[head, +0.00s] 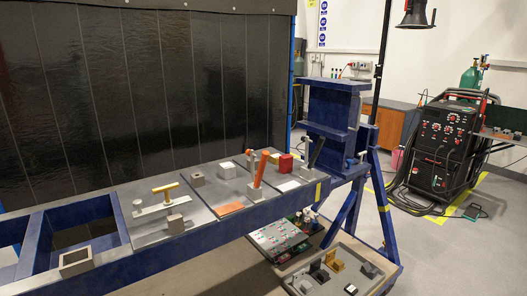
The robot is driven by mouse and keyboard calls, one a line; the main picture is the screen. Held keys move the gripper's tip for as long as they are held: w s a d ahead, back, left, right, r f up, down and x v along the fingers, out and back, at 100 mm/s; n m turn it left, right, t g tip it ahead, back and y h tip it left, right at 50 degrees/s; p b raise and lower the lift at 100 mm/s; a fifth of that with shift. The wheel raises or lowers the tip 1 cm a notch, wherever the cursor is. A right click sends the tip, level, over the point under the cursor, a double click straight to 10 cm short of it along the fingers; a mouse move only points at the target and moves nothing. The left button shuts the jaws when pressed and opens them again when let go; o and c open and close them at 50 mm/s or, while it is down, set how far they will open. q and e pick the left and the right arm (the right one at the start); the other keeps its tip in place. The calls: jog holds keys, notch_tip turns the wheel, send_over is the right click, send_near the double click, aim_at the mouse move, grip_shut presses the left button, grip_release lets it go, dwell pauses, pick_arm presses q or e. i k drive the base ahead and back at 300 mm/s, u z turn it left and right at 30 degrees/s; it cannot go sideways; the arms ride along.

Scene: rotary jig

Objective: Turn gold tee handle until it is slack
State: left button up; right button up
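The gold tee handle (166,188) stands on the grey plate at the left part of the blue bench. Its crossbar lies roughly level above a short stem. The stem rises from near a pale flat bar (154,210) that has a round grey knob at its left end. Whether the handle is tight or slack cannot be seen. Neither of my grippers shows in the head view, and nothing touches the handle.
An orange upright lever (260,168) and a red block (285,163) stand farther right. The blue bench frame (200,240) has open bays at left. A tray (340,272) of parts sits below.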

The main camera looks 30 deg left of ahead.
aim_at(168, 202)
jog(key=i, duration=0.4)
jog(key=u, duration=0.9)
